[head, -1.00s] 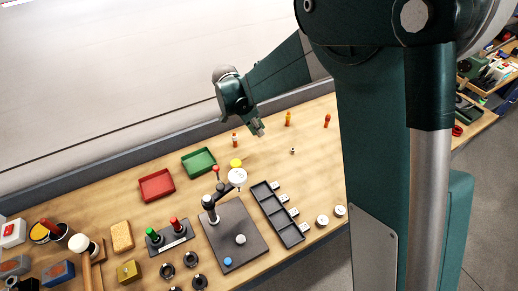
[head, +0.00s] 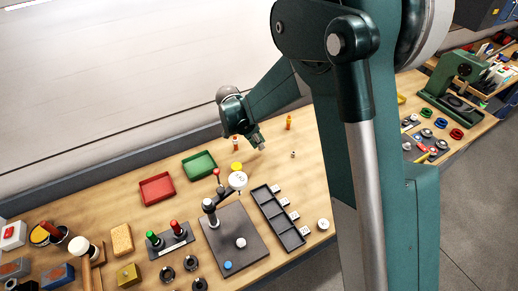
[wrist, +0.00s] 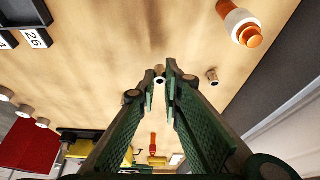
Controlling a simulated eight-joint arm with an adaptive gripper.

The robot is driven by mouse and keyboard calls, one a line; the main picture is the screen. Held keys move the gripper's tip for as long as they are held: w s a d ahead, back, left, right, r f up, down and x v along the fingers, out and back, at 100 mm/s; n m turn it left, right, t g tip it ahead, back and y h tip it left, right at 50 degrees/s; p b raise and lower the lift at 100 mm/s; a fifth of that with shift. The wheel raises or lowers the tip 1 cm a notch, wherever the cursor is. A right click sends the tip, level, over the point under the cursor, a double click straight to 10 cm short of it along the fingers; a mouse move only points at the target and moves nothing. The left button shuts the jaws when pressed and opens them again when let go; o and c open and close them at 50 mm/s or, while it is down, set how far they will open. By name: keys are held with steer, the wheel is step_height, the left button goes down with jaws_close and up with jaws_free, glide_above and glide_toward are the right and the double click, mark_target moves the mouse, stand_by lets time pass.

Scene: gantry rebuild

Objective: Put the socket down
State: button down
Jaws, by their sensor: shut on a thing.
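My gripper (wrist: 161,76) is shut on a small metal socket (wrist: 159,81), held between the fingertips with a dark hole facing the wrist camera. In the head view my gripper (head: 260,145) is over the back part of the wooden bench (head: 330,185), and the socket in it is too small to make out. The gap between socket and bench top is hard to judge. A second small metal cylinder (wrist: 212,76) stands on the bench, right of the fingertips in the wrist view; a small piece also shows right of the gripper in the head view (head: 293,154).
An orange and white bottle-like piece (wrist: 240,22) stands near the gripper. A dark compartment tray (head: 278,218) with white labels lies in front. A dial gauge (head: 238,180) on a stand, a green tray (head: 199,165) and a red tray (head: 157,189) are left. Bench around the gripper is mostly clear.

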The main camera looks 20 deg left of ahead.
steer(key=shift+f, duration=1.55)
steer(key=shift+f, duration=0.2)
steer(key=c, duration=2.5)
jaws_free()
steer(key=shift+r, duration=0.15)
steer(key=v, duration=1.2)
steer(key=shift+r, duration=0.1)
